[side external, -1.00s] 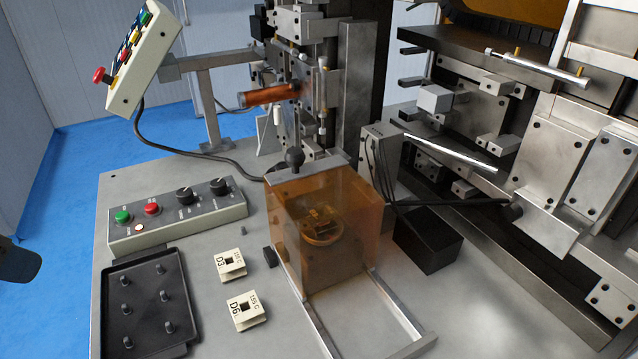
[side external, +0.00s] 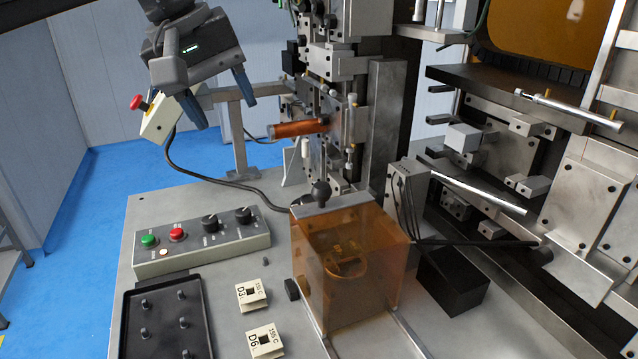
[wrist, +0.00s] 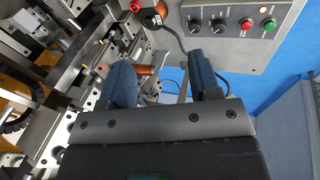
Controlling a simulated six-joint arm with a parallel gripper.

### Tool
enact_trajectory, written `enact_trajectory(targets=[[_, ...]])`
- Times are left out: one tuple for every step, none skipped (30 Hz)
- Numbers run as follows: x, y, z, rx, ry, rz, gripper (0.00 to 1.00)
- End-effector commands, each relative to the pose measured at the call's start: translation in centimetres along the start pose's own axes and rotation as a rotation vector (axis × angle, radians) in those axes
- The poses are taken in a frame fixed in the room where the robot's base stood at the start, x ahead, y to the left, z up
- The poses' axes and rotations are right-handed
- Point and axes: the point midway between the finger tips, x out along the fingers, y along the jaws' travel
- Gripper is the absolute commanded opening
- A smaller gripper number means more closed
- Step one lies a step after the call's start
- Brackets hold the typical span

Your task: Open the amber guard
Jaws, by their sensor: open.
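The amber guard (side external: 352,285) is a see-through box standing over a small round fixture on the bench. It is shut down over the fixture, at the back of two metal rails. A black ball knob (side external: 320,192) sits on the grey plate at its top back edge. My gripper (side external: 217,100) is high at the upper left, above and away from the guard, with its blue fingers apart and nothing between them. In the wrist view my gripper (wrist: 163,78) is also open and empty. There a dark knob (wrist: 150,18) shows near the top edge.
A tilted button box (side external: 158,122) is partly behind my gripper. A copper-coloured cylinder (side external: 300,128) juts from the winder. A control panel (side external: 205,250), black peg tray (side external: 165,320) and two cream blocks (side external: 252,294) lie left of the guard. A black box (side external: 452,282) is right of it.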

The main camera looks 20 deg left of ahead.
Motion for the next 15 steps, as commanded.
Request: enact_trajectory(targets=[[0.7,1.8,0.4,-0.036,-0.014,-0.004,0.57],[0.9,2.6,0.7,-0.061,-0.021,-0.006,0.57],[1.2,3.6,1.0,-0.094,-0.03,-0.01,0.57],[1.5,4.3,1.3,-0.116,-0.035,-0.011,0.57],[1.7,4.8,1.6,-0.136,-0.041,-0.015,0.57],[2.0,5.5,1.8,-0.16,-0.046,-0.016,0.57],[2.1,5.9,2.1,-0.176,-0.05,-0.019,0.57],[2.3,6.2,2.3,-0.189,-0.053,-0.02,0.57],[2.4,6.6,2.5,-0.203,-0.056,-0.021,0.57],[2.5,6.8,2.6,-0.213,-0.058,-0.022,0.57],[2.6,6.9,2.7,-0.22,-0.059,-0.023,0.57],[2.7,7.1,2.8,-0.226,-0.06,-0.024,0.57],[2.8,7.1,2.8,-0.229,-0.061,-0.025,0.57],[2.9,7.2,2.8,-0.231,-0.062,-0.025,0.57],[3.2,7.2,2.9,-0.232,-0.062,-0.026,0.57]])
